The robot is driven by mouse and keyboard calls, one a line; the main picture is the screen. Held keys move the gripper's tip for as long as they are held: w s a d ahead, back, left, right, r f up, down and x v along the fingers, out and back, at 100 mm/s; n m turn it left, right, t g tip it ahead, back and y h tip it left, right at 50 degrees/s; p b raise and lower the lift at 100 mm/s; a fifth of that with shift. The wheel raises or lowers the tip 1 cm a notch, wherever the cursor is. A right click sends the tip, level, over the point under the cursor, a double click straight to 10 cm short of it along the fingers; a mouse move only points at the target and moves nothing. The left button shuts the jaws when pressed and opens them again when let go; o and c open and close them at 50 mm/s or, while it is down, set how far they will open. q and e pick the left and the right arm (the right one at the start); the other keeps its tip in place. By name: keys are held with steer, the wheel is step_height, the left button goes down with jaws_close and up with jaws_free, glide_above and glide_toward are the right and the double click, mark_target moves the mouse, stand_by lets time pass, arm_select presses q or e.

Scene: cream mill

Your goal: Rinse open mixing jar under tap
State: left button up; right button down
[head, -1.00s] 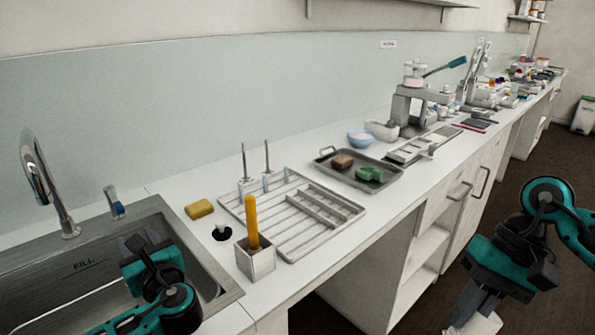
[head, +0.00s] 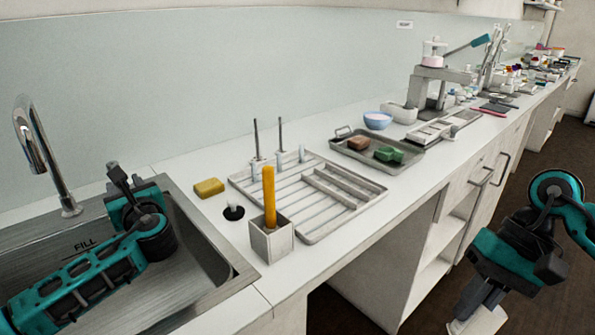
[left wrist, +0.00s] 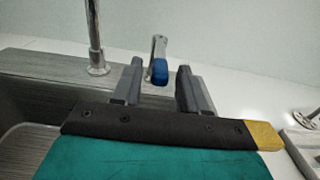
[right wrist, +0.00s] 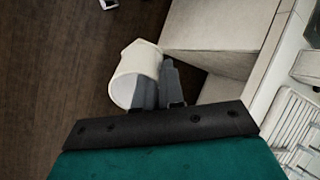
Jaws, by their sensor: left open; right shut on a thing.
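The mixing jar (right wrist: 138,62) is a white cup with an open mouth, seen in the right wrist view. My right gripper (right wrist: 158,85) is shut on its side by the rim, and the jar hangs over the brown floor in front of the counter. In the head view the jar (head: 487,321) is partly cut off below my right gripper (head: 470,305). The curved chrome tap (head: 38,155) stands behind the steel sink. My left gripper (head: 120,180) is open above the sink; in the left wrist view the blue-tipped tap lever (left wrist: 159,68) shows between its fingers (left wrist: 154,78), contact unclear.
The sink (head: 205,235) has a FILL mark. Right of it are a yellow sponge (head: 209,187), a slotted drying rack (head: 325,222), a square holder (head: 272,243) with an orange handle, and a tray (head: 405,162) with brown and green blocks. The counter edge lies between jar and sink.

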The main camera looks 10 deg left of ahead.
arm_select(q)
steer(key=shift+b+x, duration=0.65)
steer(key=shift+x, duration=0.85)
jaws_close()
